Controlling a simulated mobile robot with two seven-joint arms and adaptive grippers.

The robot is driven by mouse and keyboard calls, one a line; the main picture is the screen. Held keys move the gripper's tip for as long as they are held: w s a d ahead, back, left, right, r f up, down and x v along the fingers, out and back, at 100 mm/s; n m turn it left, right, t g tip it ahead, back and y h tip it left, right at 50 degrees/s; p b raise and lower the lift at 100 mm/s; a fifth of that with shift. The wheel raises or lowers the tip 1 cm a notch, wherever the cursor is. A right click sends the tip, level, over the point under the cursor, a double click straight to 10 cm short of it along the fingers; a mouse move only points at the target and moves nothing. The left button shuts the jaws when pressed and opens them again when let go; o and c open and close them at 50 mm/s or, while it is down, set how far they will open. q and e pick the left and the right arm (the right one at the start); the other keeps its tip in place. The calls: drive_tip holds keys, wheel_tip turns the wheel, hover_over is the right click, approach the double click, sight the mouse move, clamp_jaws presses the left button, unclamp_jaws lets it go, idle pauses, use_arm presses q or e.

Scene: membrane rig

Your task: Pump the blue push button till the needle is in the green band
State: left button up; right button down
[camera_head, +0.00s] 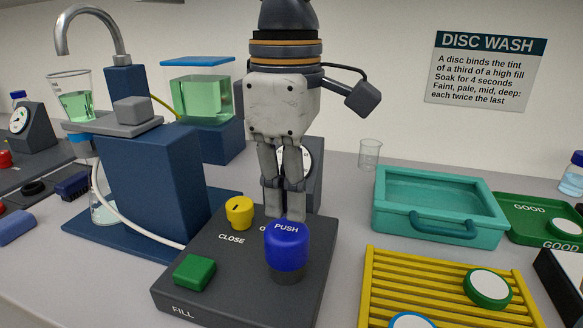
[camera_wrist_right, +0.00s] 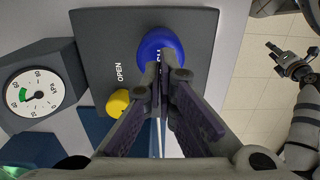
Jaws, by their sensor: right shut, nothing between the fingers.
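The blue push button (camera_head: 286,246), marked PUSH, stands on a dark control box (camera_head: 235,285). My right gripper (camera_head: 284,212) points down with its fingers together and empty, right at the button's far top edge. In the right wrist view, the fingertips (camera_wrist_right: 165,62) overlap the blue button (camera_wrist_right: 160,45); I cannot tell whether they touch it. The white kPa gauge (camera_wrist_right: 35,92) has a green band on its dial; its needle is too small to read surely. In the head view, my gripper mostly hides the gauge. My left gripper (camera_wrist_right: 291,58) shows small at the right of the wrist view.
A yellow knob (camera_head: 239,212) and a green FILL button (camera_head: 194,272) share the control box. A blue stand (camera_head: 160,185) with a beaker is left. A teal tray (camera_head: 440,205) and a yellow rack (camera_head: 385,280) are right. A small beaker (camera_head: 370,154) stands behind.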

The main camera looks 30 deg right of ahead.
sight(288, 228)
idle(0.3)
drive_tip(key=shift+f, duration=2.3)
drive_tip(key=shift+r, duration=2.3)
